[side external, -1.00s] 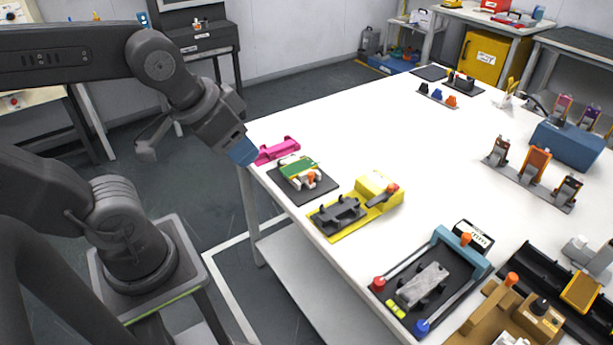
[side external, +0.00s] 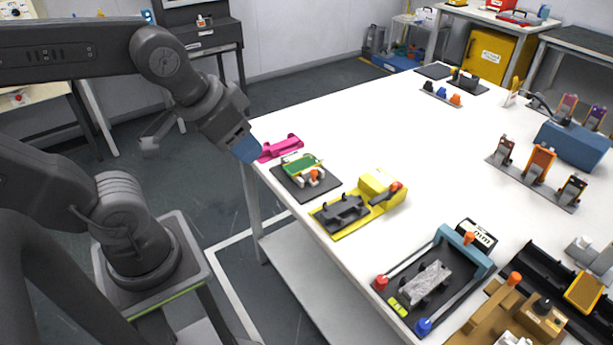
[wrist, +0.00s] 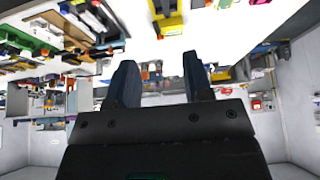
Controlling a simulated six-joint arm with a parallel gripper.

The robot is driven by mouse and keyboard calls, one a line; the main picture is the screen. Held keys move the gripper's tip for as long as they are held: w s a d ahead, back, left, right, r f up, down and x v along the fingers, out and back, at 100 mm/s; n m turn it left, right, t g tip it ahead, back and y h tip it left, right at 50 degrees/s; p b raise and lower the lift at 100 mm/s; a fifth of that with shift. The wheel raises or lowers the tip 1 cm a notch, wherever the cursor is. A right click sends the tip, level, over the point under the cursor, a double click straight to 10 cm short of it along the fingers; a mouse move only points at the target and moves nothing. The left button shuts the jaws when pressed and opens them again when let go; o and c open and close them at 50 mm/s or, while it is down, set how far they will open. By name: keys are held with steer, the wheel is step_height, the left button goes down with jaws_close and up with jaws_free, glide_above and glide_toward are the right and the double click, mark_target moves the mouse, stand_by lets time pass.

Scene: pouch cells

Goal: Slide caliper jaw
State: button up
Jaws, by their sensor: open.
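What looks like the caliper is a blue-grey frame with two pale rails (side external: 462,250) on the near right part of the white table. A display marked "mm" (side external: 477,236) stands behind its crossbar, which has an orange knob (side external: 469,238). A grey textured block (side external: 428,283) lies between the rails. A red knob (side external: 381,283) and a blue knob (side external: 423,326) sit at the rails' near ends. My gripper (side external: 246,149) is off the table's left edge, far from the caliper. In the wrist view, my gripper's fingers (wrist: 160,75) are apart with nothing between them.
A pink bracket (side external: 280,147) lies closest to my gripper. A green-topped fixture (side external: 303,165) and a yellow fixture (side external: 378,186) stand between it and the caliper. A brown fixture (side external: 490,318) is right of the caliper. The table's middle (side external: 400,140) is clear.

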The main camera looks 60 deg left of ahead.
stand_by(0.6)
steer(key=n+g+h, duration=0.3)
steer(key=n+g, duration=0.2)
steer(key=n, duration=0.9)
glide_above(314, 171)
steer(key=s, duration=0.3)
step_height(314, 171, down, 7)
steer(key=w+a+f+n+h, duration=0.2)
steer(key=w+a+f+n, duration=0.15)
steer(key=a+f, duration=0.25)
steer(key=shift+n+g+y, duration=0.25)
steer(key=shift+g+y, duration=0.05)
steer(key=x, duration=1.3)
steer(key=shift+s+d+f, duration=0.2)
steer(key=shift+d, duration=0.05)
steer(key=shift+c, duration=0.3)
jaws_close()
